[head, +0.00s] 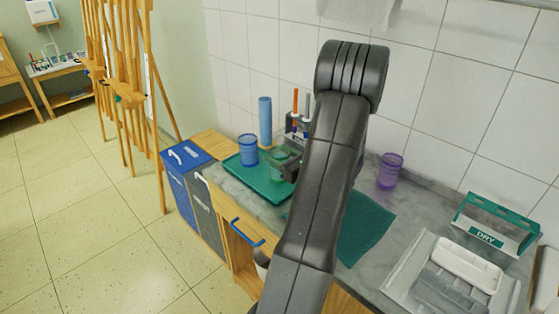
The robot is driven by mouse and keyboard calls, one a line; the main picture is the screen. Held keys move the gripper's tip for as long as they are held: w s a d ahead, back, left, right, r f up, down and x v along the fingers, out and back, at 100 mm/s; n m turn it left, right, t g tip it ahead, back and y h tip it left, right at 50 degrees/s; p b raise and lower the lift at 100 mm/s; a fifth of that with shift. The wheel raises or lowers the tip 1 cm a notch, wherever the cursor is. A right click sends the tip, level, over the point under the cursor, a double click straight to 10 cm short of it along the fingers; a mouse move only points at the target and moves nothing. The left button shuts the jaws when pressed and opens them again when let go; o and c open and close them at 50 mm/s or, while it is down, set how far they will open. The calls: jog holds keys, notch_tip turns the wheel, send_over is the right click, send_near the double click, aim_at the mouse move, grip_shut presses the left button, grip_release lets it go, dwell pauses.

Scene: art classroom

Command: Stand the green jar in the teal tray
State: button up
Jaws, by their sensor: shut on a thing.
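The teal tray (243,176) lies on the grey counter left of my arm. The translucent green jar (279,164) appears upright over the tray's right part. My gripper (285,162) is shut on the green jar, with my dark arm reaching in from the front. I cannot tell whether the jar's base touches the tray. My arm and gripper hide part of the jar and the tray's right side. A blue jar (248,150) stands at the tray's back left, close to the green jar.
A tall blue cylinder (265,120) and a holder with upright tools (296,115) stand behind the tray by the tiled wall.

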jog(key=shift+f, duration=0.85)
jog(key=shift+f, duration=0.15)
jog(key=o, duration=1)
jog(key=shift+r, duration=0.25)
jog(key=b+v, duration=0.1)
jog(key=v, duration=1.1)
jog(key=shift+b, duration=0.35)
